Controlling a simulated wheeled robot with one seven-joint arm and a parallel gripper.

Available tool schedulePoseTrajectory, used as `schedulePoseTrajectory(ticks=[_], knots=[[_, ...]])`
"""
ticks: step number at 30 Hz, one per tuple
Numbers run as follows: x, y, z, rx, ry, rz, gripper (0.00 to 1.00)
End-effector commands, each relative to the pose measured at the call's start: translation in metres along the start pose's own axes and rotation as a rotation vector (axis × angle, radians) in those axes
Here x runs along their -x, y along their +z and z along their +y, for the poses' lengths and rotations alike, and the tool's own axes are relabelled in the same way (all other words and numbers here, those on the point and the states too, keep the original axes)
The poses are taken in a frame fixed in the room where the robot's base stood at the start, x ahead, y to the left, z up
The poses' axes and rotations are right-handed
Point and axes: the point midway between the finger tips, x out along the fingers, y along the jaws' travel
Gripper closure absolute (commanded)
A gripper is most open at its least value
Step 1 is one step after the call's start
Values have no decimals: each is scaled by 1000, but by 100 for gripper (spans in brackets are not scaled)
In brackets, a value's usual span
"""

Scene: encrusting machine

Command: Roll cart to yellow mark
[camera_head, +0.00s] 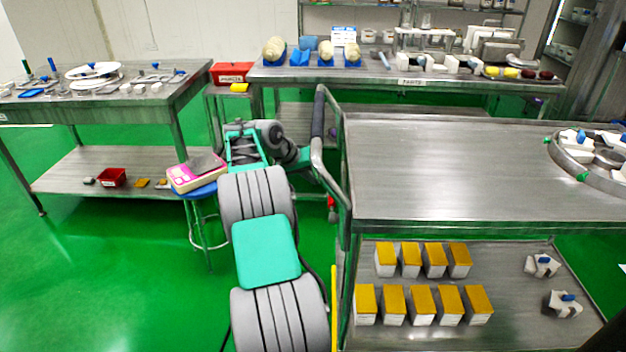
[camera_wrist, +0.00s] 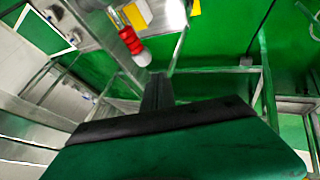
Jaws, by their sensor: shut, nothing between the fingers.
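The cart (camera_head: 430,170) is a steel trolley with two shelves on the right of the head view. Its grey tubular push handle (camera_head: 318,150) rises at its left end. A narrow yellow strip (camera_head: 334,305) shows beside the cart's near left leg; I cannot tell if it is the floor mark. My gripper (camera_wrist: 157,92) is shut and empty. In the head view my arm reaches forward and bends right, bringing the gripper close to the handle's left side. Its fingertips are hard to make out there, and I cannot tell whether they touch the handle.
The cart's lower shelf holds several yellow-lidded boxes (camera_head: 422,300). A round machine part (camera_head: 595,158) sits on top. A blue stool (camera_head: 203,190) with a pink scale stands left of my arm. Workbenches stand left (camera_head: 190,85) and behind (camera_head: 455,85). Green floor is open at lower left.

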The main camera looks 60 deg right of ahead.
Motion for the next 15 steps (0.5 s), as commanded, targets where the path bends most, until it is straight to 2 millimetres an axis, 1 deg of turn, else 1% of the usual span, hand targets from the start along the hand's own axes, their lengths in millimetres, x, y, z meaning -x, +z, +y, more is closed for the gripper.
schedulePoseTrajectory(ticks=[1,7,8,9,12,15], knots=[[-15,3,-1,-1,1,-3,100],[-58,2,-2,0,0,-1,100],[-62,1,1,-1,-1,0,100],[-64,0,10,-5,0,2,100],[-71,1,23,-1,-1,1,100],[-74,1,31,1,-2,0,100]])
